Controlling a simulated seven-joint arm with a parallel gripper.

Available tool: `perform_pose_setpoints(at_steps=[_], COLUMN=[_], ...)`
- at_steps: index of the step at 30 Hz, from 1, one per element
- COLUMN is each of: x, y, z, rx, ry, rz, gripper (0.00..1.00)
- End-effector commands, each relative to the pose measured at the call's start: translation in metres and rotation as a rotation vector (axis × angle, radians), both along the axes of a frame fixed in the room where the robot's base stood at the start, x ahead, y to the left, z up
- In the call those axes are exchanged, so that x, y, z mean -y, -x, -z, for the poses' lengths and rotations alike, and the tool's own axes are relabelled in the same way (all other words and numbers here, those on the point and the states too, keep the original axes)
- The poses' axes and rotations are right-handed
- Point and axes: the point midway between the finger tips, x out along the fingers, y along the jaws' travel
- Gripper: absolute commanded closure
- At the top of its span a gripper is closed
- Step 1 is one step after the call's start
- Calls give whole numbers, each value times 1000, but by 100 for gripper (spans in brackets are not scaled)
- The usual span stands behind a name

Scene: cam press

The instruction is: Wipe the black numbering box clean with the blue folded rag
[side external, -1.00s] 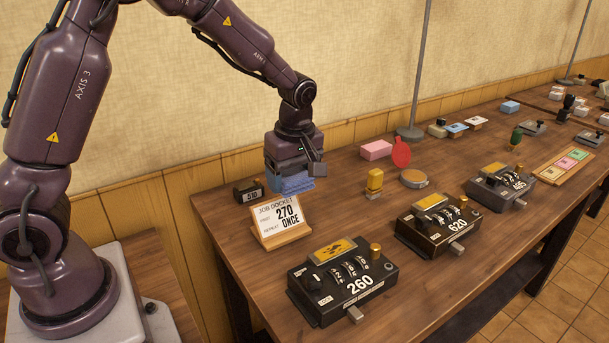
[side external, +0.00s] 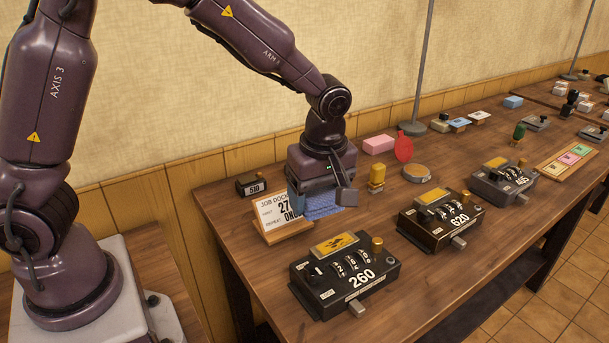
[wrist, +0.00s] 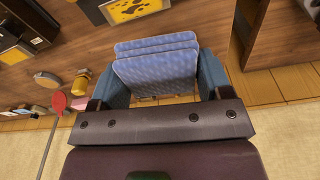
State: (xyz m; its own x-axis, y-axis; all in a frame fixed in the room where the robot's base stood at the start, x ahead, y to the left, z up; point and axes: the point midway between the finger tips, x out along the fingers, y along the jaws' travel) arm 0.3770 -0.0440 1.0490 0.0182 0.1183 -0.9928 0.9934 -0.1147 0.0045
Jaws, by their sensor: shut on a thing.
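The blue folded rag (side external: 325,209) is held between the fingers of my gripper (side external: 320,199), just right of the docket card and behind the 260 box. In the wrist view the rag (wrist: 158,66) shows as stacked folded layers between blue fingers. A black numbering box (side external: 345,281) marked 260 stands at the front, with a yellow plate on top; dark smudges show on that plate. Part of it shows at the top of the wrist view (wrist: 135,9). The rag is apart from this box. Another black box (side external: 440,222) reads 620.
The job docket (side external: 283,218) reads "27", partly hidden by my gripper. A small black 510 counter (side external: 252,184) stands behind it. A brass-coloured stamp (side external: 377,177), a round tin (side external: 417,173), a red paddle (side external: 404,147) and a greyer box (side external: 503,182) stand to the right.

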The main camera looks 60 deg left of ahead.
Motion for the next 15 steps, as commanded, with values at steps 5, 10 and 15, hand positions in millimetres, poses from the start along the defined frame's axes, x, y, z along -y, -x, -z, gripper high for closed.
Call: perform_pose_setpoints(at_steps=[5,10,15], x=[4,4,4], y=[8,8,8], z=[2,9,23], rx=[-6,-6,-7], ry=[-1,-2,-2], rz=[-102,-116,-116], gripper=[47,47,47])
